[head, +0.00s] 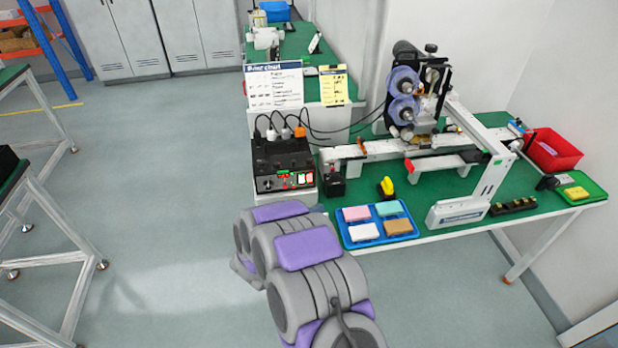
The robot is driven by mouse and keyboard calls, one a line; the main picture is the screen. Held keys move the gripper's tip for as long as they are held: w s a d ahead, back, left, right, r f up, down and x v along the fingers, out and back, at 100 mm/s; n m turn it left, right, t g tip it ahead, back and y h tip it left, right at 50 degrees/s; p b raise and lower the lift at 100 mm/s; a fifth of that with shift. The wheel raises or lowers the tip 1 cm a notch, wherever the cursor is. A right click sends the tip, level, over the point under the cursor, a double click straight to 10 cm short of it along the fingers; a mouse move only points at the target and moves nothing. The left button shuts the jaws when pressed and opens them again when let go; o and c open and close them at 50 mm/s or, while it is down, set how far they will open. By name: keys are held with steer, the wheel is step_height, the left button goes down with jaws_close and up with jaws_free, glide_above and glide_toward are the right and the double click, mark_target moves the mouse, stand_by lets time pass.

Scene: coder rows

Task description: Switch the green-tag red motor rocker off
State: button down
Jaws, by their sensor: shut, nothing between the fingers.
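A black control box (281,160) stands at the left end of the green bench, with plugs and cables on its top. Its front face carries a knob, small red and green marks and a pair of lit rockers (303,178) at the right, reddish with pale parts. The tags and the on or off position of each rocker are too small to read. My grey and purple arm reaches up from the bottom of the picture, below and in front of the box. My gripper does not show; the arm's own links hide the end.
A blue tray (375,240) with several coloured blocks lies right of the box, near the bench edge. A small black device (333,187) stands between them. The coder machine (410,105), a red bin (551,150) and a green tray (580,186) are further right. Open floor lies left.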

steer(key=shift+a, duration=0.15)
steer(key=p, duration=0.4)
glide_toward(310, 178)
steer(key=shift+w+d+f, duration=0.25)
steer(key=shift+w+d, duration=0.8)
steer(key=shift+d, duration=0.1)
steer(key=shift+w+d+f, duration=0.25)
steer(key=shift+w+d, duration=0.8)
steer(key=shift+d, duration=0.1)
steer(key=shift+w+r, duration=0.1)
steer(key=shift+w+r, duration=0.1)
steer(key=shift+w, duration=0.15)
steer(key=shift+w+a, duration=0.15)
steer(key=shift+w, duration=0.15)
stand_by(0.5)
steer(key=shift+s+b, duration=0.15)
steer(key=shift+b, duration=0.15)
